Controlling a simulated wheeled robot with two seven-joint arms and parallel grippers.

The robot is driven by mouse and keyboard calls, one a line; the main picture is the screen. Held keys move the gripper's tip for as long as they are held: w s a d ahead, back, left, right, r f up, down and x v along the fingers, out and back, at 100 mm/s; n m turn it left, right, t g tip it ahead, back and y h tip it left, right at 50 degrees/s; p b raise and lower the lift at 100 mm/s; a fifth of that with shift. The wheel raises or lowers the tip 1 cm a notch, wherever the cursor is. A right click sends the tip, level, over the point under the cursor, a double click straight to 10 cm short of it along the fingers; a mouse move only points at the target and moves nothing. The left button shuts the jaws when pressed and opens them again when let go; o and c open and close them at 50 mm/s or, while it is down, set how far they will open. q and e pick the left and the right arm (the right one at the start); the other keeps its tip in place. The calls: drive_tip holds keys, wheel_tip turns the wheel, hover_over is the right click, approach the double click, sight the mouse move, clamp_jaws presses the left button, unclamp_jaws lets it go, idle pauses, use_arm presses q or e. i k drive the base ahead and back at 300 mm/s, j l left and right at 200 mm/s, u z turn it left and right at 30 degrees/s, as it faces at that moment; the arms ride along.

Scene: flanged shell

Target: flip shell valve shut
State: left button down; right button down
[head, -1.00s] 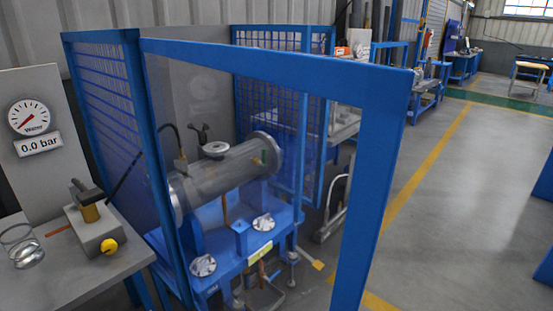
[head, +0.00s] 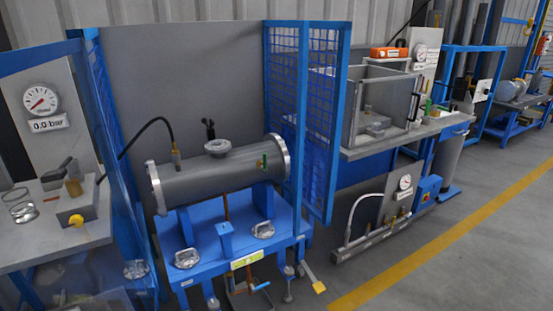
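The grey flanged shell (head: 215,184) lies on its side on a blue stand (head: 235,250), with a bolted flange at each end. A black upright handle (head: 209,129) stands by the round top fitting (head: 219,147). A small green part (head: 264,161) shows near the right flange. Below the stand are a small blue handle (head: 261,286) and a yellow-tipped lever (head: 318,287). I cannot tell which of these is the shell valve, or its position. Neither of my grippers is in view.
Left of the shell is a bench (head: 60,238) with a gauge (head: 41,101) reading 0.0 bar and a yellow knob (head: 76,220). A blue mesh panel (head: 319,110) stands right of the shell. Grey floor (head: 430,270) is open at lower right.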

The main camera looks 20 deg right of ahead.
sight(264, 167)
drive_tip(key=i+l, duration=0.95)
drive_tip(key=i+j+u, duration=0.1)
drive_tip(key=i, duration=1.2)
